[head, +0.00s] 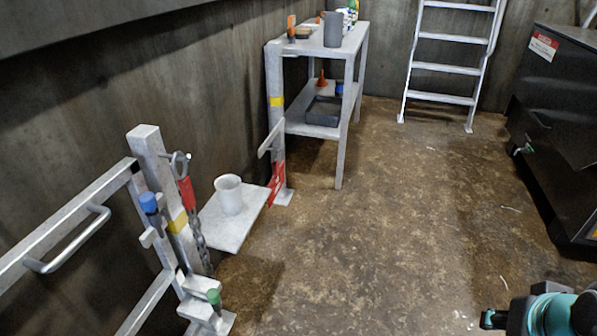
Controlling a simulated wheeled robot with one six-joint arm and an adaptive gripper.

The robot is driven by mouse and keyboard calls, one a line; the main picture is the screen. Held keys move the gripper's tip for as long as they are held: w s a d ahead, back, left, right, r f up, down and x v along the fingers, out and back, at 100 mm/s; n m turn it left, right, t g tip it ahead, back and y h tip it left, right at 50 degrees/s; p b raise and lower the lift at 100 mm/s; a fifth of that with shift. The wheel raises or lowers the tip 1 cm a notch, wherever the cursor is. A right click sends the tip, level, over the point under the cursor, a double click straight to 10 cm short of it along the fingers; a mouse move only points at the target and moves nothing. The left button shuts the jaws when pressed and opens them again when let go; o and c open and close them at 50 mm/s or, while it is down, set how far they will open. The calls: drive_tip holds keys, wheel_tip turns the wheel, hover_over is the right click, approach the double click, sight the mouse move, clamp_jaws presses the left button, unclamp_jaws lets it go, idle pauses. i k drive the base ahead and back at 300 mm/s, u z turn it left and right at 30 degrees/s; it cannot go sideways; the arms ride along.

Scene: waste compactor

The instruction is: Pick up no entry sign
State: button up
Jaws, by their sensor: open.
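A red and white panel (276,183), seen at a steep angle, is at the foot of the shelf's front post, just behind the small ledge. It may be the no entry sign, but its face is too oblique and small to read. Part of my own arm, teal and dark grey, shows in the bottom right corner. My gripper's fingers do not show in this view, and nothing of mine is near the panel.
A metal gate (60,220) with hanging tools is at left. The shelf (300,122) holds containers. A ladder (444,68) and black machine (560,110) stand behind. The middle floor is clear.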

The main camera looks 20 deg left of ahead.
sight(276, 183)
drive_tip(key=u, duration=0.05)
drive_tip(key=i, duration=1.35)
drive_tip(key=u, duration=1.25)
drive_tip(key=i, duration=0.8)
drive_tip(key=u, duration=0.8)
